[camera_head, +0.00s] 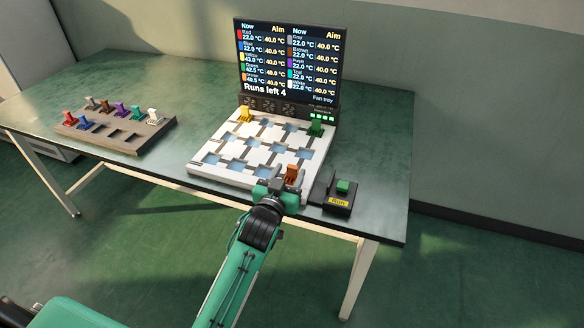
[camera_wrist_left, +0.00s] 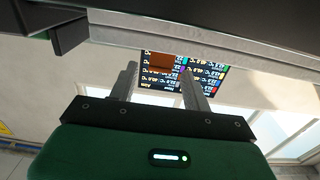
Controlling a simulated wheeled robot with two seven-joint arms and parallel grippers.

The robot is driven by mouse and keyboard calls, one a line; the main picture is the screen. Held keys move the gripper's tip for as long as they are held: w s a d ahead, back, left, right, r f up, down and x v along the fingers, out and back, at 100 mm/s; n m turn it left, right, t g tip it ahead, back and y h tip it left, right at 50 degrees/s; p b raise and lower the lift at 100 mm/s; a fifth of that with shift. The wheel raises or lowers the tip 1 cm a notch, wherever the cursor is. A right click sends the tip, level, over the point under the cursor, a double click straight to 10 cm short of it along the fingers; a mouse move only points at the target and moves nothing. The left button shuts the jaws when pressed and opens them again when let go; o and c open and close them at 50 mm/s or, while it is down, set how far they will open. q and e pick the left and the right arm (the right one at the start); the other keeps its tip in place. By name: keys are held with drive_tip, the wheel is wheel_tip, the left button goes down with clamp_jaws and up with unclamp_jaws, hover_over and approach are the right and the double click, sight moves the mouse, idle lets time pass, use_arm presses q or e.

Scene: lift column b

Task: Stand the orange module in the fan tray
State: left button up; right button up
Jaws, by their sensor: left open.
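The orange module (camera_head: 291,173) stands upright at the front right corner of the white fan tray (camera_head: 213,162). My left gripper (camera_head: 280,186) is open at the tray's front edge, close beside the orange module; I cannot tell whether they touch. In the left wrist view the two fingers (camera_wrist_left: 159,70) are apart, and an orange-brown patch, probably the module (camera_wrist_left: 160,61), shows between and beyond their tips. The module's foot is partly hidden by the gripper in the head view. My right gripper is not in view.
A yellow module (camera_head: 245,115) and a green module (camera_head: 315,127) stand at the tray's back. A display (camera_head: 287,60) rises behind it. A black box with a green button (camera_head: 342,187) sits right of the tray. A brown rack (camera_head: 92,134) holds several modules at left.

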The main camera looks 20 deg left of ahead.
use_arm(q)
drive_tip(key=s, duration=0.7)
drive_tip(key=s+f+g, duration=0.4)
drive_tip(key=s+f, duration=0.1)
drive_tip(key=f, duration=0.5)
drive_tip(key=s+f+g, duration=0.4)
drive_tip(key=s+f, duration=0.1)
drive_tip(key=f, duration=0.5)
drive_tip(key=s+a+f+m+g, duration=0.1)
drive_tip(key=s+f+g, duration=0.6)
drive_tip(key=s+f, duration=0.8)
drive_tip(key=s, duration=0.3)
drive_tip(key=shift+a+m+g, duration=0.15)
drive_tip(key=shift+m+g, duration=0.15)
drive_tip(key=shift+g, duration=0.1)
